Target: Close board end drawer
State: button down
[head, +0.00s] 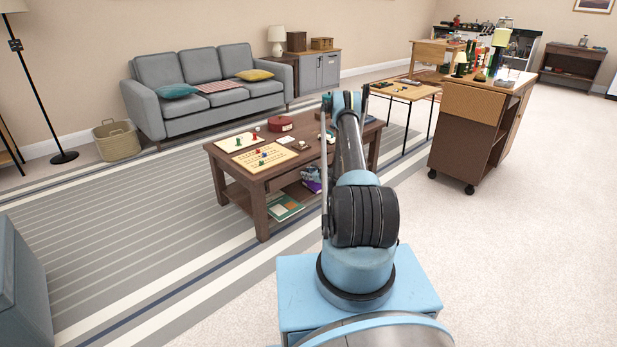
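The dark wood coffee table (240,177) stands ahead of me, with game boards on its top at the left. Under the top, on the long side facing me, a brown drawer-like panel (286,179) shows beside my arm. I cannot tell for sure whether it is a drawer or how far out it stands. The right part of this side is hidden behind my arm. My arm rises in front of the table and bends at the top. I cannot make out my gripper's fingers.
A lower shelf holds a green book (285,208) and a purple item (312,182). A wheeled cart (468,130) and a small side table (405,91) stand to the right. A grey sofa (162,103) is behind. Striped rug and pale carpet before the table are clear.

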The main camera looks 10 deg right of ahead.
aim_at(304, 170)
jog(key=shift+w+a+r, duration=0.1)
jog(key=shift+w+a, duration=0.55)
jog(key=shift+w, duration=0.3)
jog(key=shift+w+a, duration=0.65)
jog(key=shift+w, duration=0.3)
jog(key=c, duration=1.2)
grip_release()
jog(key=shift+w+a, duration=0.1)
jog(key=shift+c, duration=0.2)
jog(key=v, duration=0.7)
jog(key=shift+s, duration=0.25)
